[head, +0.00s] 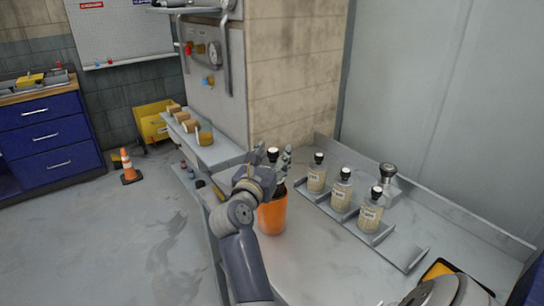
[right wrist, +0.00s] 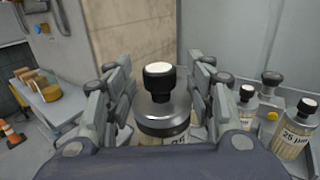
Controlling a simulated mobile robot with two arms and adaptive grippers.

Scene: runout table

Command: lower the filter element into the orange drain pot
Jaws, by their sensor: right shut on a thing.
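The orange drain pot (head: 272,217) stands on the grey runout table, near its left edge. My right gripper (head: 271,158) is above the pot's rim and shut on a filter element (head: 273,153). In the right wrist view the element's black knob with a white top and its round metal cap (right wrist: 162,118) sit between the fingers (right wrist: 160,95). Part of a pale labelled body shows under the cap. The fingers and wrist hide most of the body and the pot's mouth, so I cannot tell whether its lower end is inside the pot. My left gripper is not in view.
Several similar labelled elements with black knobs (head: 341,190) stand in a grey rack (head: 380,238) right of the pot.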

